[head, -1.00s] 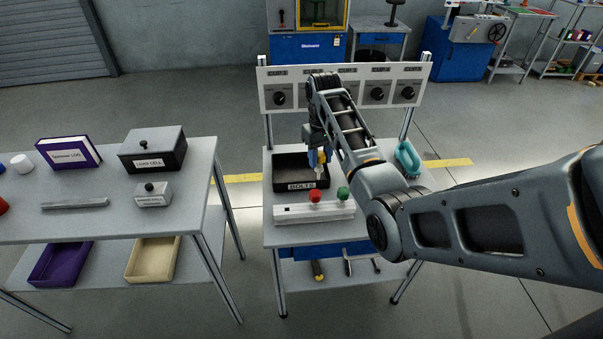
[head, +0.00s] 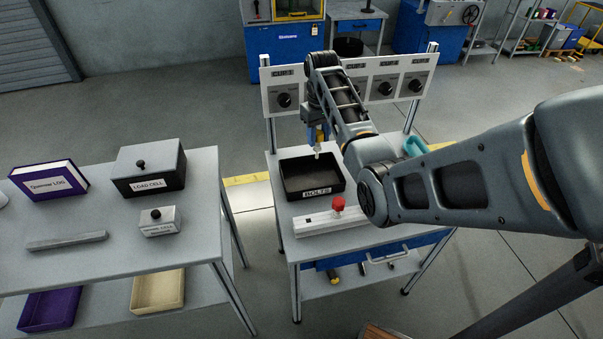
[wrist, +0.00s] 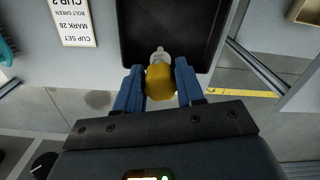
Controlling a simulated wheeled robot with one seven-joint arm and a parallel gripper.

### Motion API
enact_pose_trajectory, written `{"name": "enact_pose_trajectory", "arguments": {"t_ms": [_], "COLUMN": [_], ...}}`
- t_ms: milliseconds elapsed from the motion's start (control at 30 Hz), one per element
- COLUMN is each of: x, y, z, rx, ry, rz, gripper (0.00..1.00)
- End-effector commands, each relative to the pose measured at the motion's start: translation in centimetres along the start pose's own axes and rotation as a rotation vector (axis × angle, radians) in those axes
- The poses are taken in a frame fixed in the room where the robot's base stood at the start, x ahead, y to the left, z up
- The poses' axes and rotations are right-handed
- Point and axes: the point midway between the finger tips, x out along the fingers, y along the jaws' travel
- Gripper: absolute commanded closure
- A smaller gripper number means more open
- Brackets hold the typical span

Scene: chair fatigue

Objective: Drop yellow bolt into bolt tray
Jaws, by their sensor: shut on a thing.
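The yellow bolt (wrist: 160,80) is held between the two blue fingers of my gripper (wrist: 159,84) in the wrist view, with its pale metal shank pointing toward the tray. In the head view my gripper (head: 318,140) hangs above the back part of the black bolt tray (head: 322,194), which is labelled BOLTS and sits on the right-hand table. The tray (wrist: 172,30) also shows in the wrist view, and the visible part of its floor looks empty. The bolt appears above the tray's near edge in the wrist view; its exact height is unclear.
A white fixture with a red knob (head: 338,204) lies in front of the tray. A panel of dials (head: 284,98) stands behind it. A teal object (head: 415,145) is partly behind my arm. The left table holds a load cell box (head: 149,172).

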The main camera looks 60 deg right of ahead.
Motion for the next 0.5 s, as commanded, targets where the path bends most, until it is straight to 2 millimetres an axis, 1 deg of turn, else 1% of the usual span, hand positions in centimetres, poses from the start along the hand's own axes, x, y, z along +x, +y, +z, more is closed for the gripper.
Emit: {"name": "enact_pose_trajectory", "arguments": {"t_ms": [167,500], "x": [1.4,5.3], "y": [0.0,0.0], "z": [0.1,0.1], "rx": [0.0,0.0], "ry": [-0.003,-0.001], "rz": [0.0,0.0], "gripper": [0.89,0.89]}}
